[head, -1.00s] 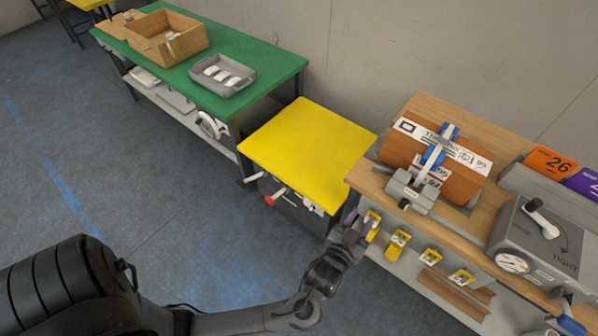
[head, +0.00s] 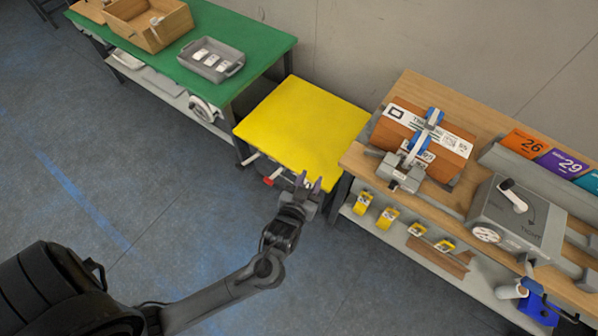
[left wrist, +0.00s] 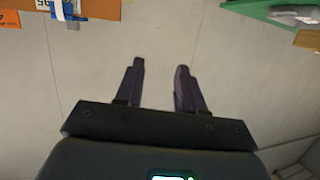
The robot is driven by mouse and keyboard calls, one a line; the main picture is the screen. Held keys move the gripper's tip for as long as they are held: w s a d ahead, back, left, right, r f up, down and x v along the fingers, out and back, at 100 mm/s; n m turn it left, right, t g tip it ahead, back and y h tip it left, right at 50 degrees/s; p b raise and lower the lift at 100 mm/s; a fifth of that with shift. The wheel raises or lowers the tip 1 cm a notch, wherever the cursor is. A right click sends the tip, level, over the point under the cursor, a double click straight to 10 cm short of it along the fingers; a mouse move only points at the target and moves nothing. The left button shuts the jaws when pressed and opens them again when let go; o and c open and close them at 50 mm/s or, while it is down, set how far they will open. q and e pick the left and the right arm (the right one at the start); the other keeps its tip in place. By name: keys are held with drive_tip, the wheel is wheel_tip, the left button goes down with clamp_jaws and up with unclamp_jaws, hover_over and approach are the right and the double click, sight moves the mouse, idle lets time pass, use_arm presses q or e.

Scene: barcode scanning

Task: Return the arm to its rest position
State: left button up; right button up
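My left gripper (head: 309,184) is in front of the near edge of the yellow table in the head view, its two dark fingers pointing up in the picture. In the left wrist view, the left gripper (left wrist: 160,68) has its fingers apart with nothing between them, only bare wall behind. My left arm (head: 225,296) reaches in from the lower left. My right gripper is in neither view.
A yellow table (head: 302,125) stands between a green bench (head: 262,52) and a wooden bench (head: 480,120). A blue item (head: 538,308) hangs at lower right. The floor at left is clear.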

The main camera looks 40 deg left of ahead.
use_arm(q)
drive_tip(key=shift+s+a+r, duration=0.15)
drive_tip(key=shift+a+r, duration=0.05)
drive_tip(key=shift+a, duration=0.05)
idle(0.4)
drive_tip(key=s+m+g+h, duration=0.45)
drive_tip(key=s+g, duration=0.55)
drive_tip(key=s, duration=0.9)
wheel_tip(320, 180, up, 21)
drive_tip(key=g+p, duration=0.1)
drive_tip(key=p, duration=2.1)
drive_tip(key=shift+s+a, duration=0.15)
